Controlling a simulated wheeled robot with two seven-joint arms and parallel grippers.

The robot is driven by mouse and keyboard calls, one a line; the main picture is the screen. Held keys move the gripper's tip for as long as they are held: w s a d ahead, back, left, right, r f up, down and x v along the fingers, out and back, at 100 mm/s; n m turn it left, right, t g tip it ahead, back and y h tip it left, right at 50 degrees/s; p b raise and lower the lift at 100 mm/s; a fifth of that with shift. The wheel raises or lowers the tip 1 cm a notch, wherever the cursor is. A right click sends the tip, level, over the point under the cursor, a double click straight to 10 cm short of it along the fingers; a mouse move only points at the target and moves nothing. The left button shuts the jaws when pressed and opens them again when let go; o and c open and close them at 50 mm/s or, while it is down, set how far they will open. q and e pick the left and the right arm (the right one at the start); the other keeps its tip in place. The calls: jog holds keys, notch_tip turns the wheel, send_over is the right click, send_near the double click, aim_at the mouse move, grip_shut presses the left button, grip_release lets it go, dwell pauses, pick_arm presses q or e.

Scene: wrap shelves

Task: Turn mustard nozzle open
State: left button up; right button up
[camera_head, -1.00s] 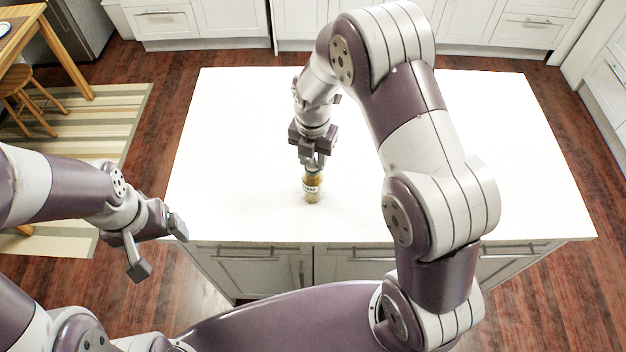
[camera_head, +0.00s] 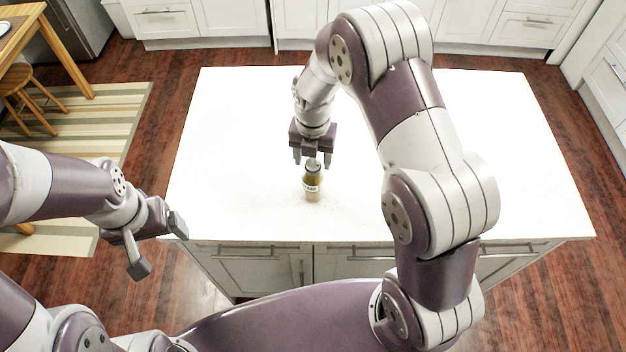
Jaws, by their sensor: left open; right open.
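The mustard bottle (camera_head: 312,183) stands upright on the white island top, near its front edge. It is a small yellow-brown bottle with a pale label and a grey top, the nozzle (camera_head: 312,164). My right gripper (camera_head: 312,160) is open and points down at the bottle's top, with one finger on each side and a gap to the nozzle. Whether the nozzle is turned open is too small to tell. My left gripper (camera_head: 160,245) is open and empty, off the island's front left corner, well away from the bottle.
The white island top (camera_head: 240,130) is otherwise clear around the bottle. Cabinet doors (camera_head: 255,265) face me below its front edge. White cabinets line the back.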

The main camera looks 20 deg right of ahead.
dwell(0.3)
notch_tip(320, 180, up, 7)
jog(key=p, duration=0.6)
jog(key=shift+r, duration=0.1)
